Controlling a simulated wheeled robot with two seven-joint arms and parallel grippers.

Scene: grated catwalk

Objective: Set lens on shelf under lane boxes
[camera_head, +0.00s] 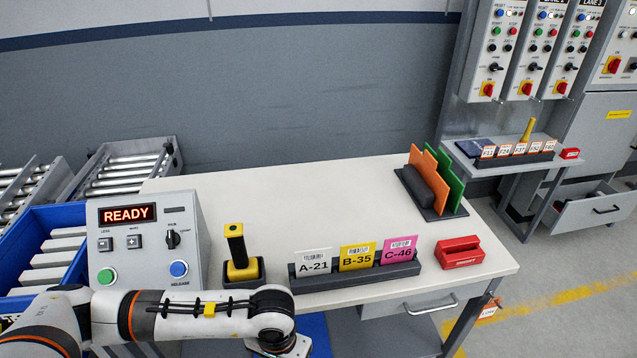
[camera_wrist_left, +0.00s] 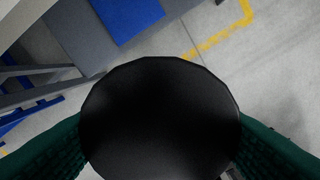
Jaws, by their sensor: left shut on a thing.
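The lens, a round black disc (camera_wrist_left: 160,105), fills the middle of the left wrist view. My left gripper (camera_wrist_left: 160,148) is shut on it, with a green ribbed finger on each side. In the head view my left arm comes in along the bottom left; its gripper is cut off by the bottom edge, and the lens does not show there. The lane boxes (camera_head: 494,46) hang on the wall at the upper right. Under them is a grey shelf (camera_head: 551,143) bearing a dark rack of orange-edged cards, a yellow-handled tool and a dark blue item. My right gripper is not in view.
A pale worktable (camera_head: 300,205) stands between me and the wall. On it are a READY control box (camera_head: 150,240), a yellow-black scanner (camera_head: 238,255), a label rack (camera_head: 375,273), a red block (camera_head: 459,252) and a divider stand (camera_head: 437,205). An open drawer (camera_head: 595,210) juts out below the shelf.

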